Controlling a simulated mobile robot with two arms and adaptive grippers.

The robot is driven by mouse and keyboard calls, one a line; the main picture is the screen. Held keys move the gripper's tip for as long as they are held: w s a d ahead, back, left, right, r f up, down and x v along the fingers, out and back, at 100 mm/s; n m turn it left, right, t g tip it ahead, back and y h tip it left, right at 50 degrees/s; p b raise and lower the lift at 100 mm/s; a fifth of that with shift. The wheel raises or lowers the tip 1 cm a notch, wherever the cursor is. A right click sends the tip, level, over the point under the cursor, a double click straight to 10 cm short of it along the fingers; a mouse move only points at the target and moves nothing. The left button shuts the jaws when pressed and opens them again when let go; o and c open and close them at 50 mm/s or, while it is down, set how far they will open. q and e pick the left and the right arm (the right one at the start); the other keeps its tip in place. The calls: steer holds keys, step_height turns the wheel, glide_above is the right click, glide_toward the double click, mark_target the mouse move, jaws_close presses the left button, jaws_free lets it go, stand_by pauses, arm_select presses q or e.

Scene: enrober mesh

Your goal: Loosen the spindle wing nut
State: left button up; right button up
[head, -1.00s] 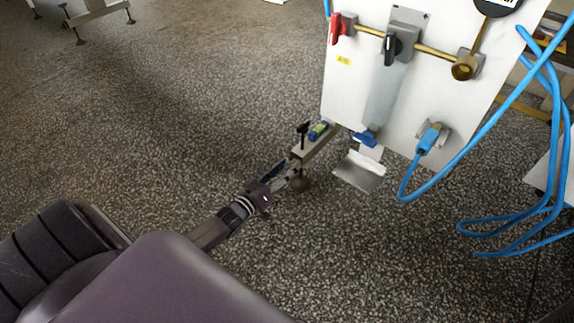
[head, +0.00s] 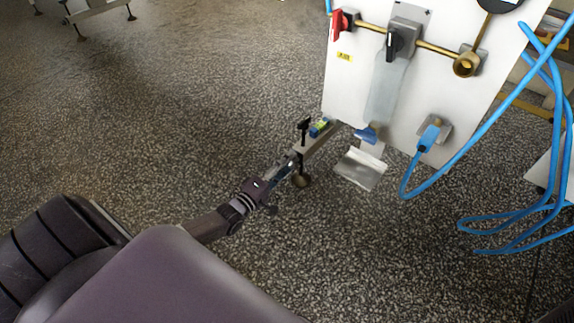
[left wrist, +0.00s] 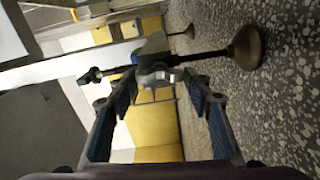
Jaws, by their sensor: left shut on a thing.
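The spindle (head: 301,163) hangs upright through the end of a grey bracket arm, with a black T-handle (head: 304,125) on top and a round brass-coloured foot (head: 301,181) below. In the left wrist view it lies sideways, with its foot (left wrist: 246,48) at the right. The grey wing nut (left wrist: 158,78) shows on the spindle between the fingertips. My left gripper (head: 291,160) reaches in from the lower left, just under the bracket arm, and is shut on the wing nut. The fingers hide the wing nut in the head view. My right gripper is out of view.
The bracket arm (head: 318,141) carries a small green-and-blue level and joins a white panel (head: 352,85) with red and black handles and brass pipe. A bent metal plate (head: 360,170) sits right of the spindle. Blue hoses (head: 470,150) hang at the right.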

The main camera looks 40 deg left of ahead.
arm_select(q)
steer(key=shift+f+n, duration=0.1)
steer(key=shift+n, duration=0.6)
steer(key=o, duration=1.2)
steer(key=shift+c, duration=0.2)
steer(key=shift+s, duration=0.1)
steer(key=s+a, duration=0.1)
steer(key=s, duration=1.1)
steer(key=shift+w, duration=0.1)
